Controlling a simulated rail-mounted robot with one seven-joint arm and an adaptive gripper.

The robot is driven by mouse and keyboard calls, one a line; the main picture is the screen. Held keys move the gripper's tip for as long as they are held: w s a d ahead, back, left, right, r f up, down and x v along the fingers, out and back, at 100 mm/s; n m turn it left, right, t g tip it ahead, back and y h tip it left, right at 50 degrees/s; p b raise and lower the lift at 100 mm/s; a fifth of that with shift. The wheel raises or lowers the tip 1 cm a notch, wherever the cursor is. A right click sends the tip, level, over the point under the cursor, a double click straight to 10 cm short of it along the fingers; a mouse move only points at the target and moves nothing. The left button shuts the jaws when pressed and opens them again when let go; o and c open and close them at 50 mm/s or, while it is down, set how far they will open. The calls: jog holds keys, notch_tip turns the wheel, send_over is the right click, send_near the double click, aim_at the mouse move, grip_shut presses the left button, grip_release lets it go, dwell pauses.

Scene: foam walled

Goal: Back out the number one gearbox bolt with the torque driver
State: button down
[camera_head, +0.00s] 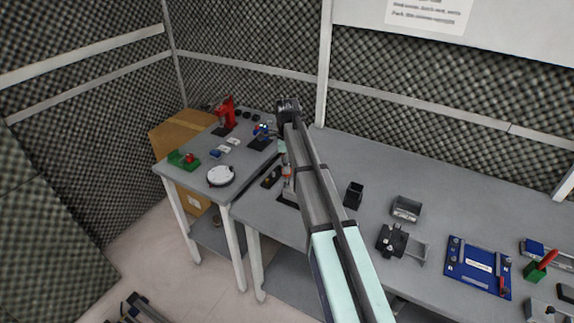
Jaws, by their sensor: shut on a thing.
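I cannot pick out the gearbox, its number one bolt or the torque driver for certain. My arm crosses the middle of the view and hides part of the bench. A small pale-green part of my arm shows at its left edge, above an orange and metallic piece (286,172) on a dark base. Most of that piece is hidden behind the arm. My gripper is hidden there too, so neither its jaws nor anything in them shows. A dark item with a yellow spot (270,178) lies just left of that piece. A dark metal fixture (392,240) stands right of my arm.
The left table (195,177) bears a red press (227,113), a white round dish (221,176) and a green fixture (183,160). The long bench (335,160) bears a black open cup (353,195), a grey bin (406,208) and a blue plate (478,266). Foam walls enclose the back.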

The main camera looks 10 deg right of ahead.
jog(key=shift+r+p, duration=1.25)
jog(key=shift+r, duration=1.1)
jog(key=shift+a, duration=0.1)
